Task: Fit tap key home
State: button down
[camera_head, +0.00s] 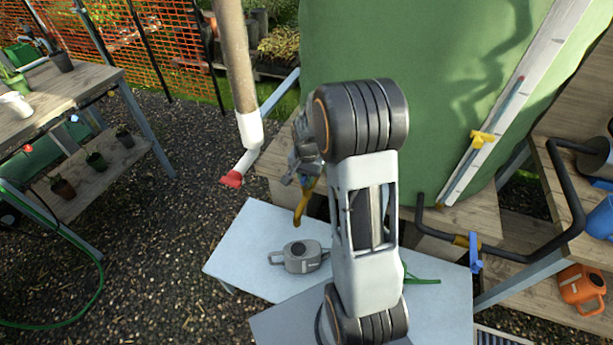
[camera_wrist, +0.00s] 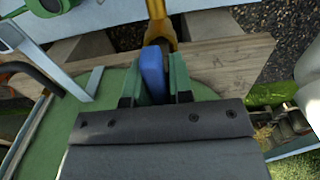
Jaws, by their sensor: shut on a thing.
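My gripper (camera_head: 308,178) hangs to the left of my arm in the head view, above the back edge of the pale table. It is shut on a tap key (camera_head: 300,207) with a blue part and a yellow-brass part that hangs below the jaws. In the wrist view, the blue part of the tap key (camera_wrist: 153,72) sits between the green fingers of my gripper (camera_wrist: 158,75), and its brass part runs on beyond them. A brass tap fitting with a blue piece (camera_head: 475,252) is on the black pipe at the right, apart from my gripper.
A grey watering can (camera_head: 302,256) stands on the pale table (camera_head: 238,255). A pipe with a red end (camera_head: 232,179) hangs left of my gripper. The green tank (camera_head: 430,90) stands behind my arm. An orange can (camera_head: 582,288) is at the right.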

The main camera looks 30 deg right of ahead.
jog(key=shift+f+b, duration=0.5)
jog(key=shift+f, duration=0.15)
dwell(0.4)
dwell(0.6)
jog(key=c, duration=0.9)
grip_release()
notch_tip(320, 180, up, 14)
jog(key=shift+f+p, duration=0.1)
jog(key=shift+p, duration=0.3)
